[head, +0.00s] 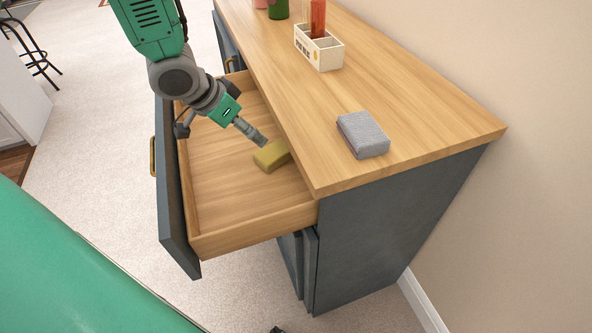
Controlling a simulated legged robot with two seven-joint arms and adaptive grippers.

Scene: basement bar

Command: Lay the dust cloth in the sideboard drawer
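The sideboard drawer (205,240) is pulled out, with its wooden inside showing. A yellow folded block (271,157), which looks like a folded cloth or a sponge, lies on the drawer floor near the cabinet side. A grey, ribbed, folded cloth-like block (362,135) lies on the sideboard top near its front end. I cannot tell for sure which is the dust cloth. My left gripper (262,141) reaches down over the drawer, its fingertips at the yellow block's edge. The fingers overlap in this view, so their opening and any grip are hidden. My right gripper is not recognisable.
The sideboard top (430,110) is clear around the grey block. Farther back stand a white divided caddy (320,50) with a reddish-orange item and a green container (278,9). A wall runs along the right. Bar stools (32,45) stand far left.

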